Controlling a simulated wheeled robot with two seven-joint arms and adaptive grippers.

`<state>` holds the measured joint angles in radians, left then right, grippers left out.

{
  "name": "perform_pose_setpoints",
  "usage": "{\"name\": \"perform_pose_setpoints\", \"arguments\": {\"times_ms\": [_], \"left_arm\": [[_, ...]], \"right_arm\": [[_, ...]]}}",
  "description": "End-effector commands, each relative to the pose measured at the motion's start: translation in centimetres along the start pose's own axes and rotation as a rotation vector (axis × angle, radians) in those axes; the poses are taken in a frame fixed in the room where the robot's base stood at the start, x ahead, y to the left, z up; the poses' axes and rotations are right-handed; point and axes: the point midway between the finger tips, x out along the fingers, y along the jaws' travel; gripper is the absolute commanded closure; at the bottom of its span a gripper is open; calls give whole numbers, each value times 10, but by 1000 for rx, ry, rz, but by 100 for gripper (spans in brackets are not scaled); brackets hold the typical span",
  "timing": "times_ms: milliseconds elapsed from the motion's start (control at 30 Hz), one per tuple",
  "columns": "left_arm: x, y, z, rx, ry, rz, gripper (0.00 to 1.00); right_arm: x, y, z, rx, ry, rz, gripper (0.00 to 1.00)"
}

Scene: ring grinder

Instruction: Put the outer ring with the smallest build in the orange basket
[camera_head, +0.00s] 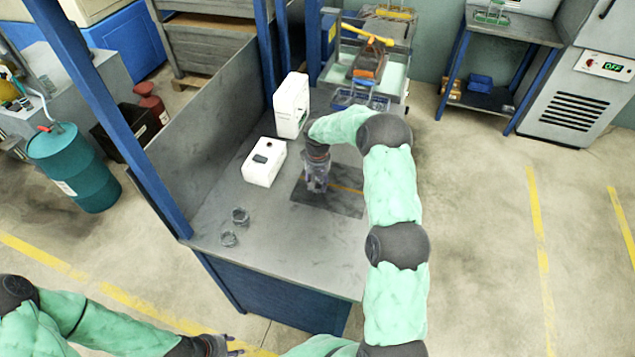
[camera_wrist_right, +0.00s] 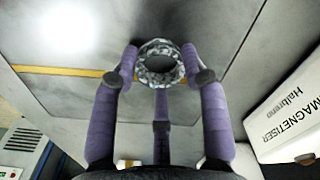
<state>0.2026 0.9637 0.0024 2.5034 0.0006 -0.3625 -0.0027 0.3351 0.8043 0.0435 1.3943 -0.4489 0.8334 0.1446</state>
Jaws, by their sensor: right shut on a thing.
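My right gripper (camera_head: 317,187) reaches down over the dark plate on the workbench. In the right wrist view, its purple fingers (camera_wrist_right: 160,62) are shut on a metallic outer ring (camera_wrist_right: 160,76). The gripper hides this ring in the head view. A small orange container (camera_head: 453,90), possibly the orange basket, is on the low shelf at the back right. My left gripper (camera_head: 228,347) is low at the picture's bottom, away from the bench; its opening is unclear.
The dark plate (camera_head: 340,204) with a yellow line lies on the workbench (camera_head: 205,207). A blue container (camera_head: 480,82) shares the low shelf. Open floor lies right of the bench.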

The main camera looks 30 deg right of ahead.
Motion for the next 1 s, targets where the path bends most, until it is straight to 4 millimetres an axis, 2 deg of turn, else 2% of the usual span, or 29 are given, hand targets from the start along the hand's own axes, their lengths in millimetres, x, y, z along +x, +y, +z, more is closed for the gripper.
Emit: {"name": "perform_pose_setpoints", "arguments": {"times_ms": [67,100,133,167,567,767,1000], "left_arm": [[3,-1,0,0,0,0,60],[2,-1,0,0,0,0,60],[2,-1,0,0,0,0,60],[2,-1,0,0,0,0,60],[-1,0,0,0,0,0,60],[-4,2,0,0,0,0,60],[-9,3,0,0,0,0,60]], "right_arm": [[3,0,0,0,0,0,89],[3,0,0,0,0,0,44],[2,0,0,0,0,0,35],[2,0,0,0,0,0,31],[-2,0,0,0,0,0,31],[-30,0,-1,1,3,1,31],[-79,0,-1,0,3,0,31]]}}
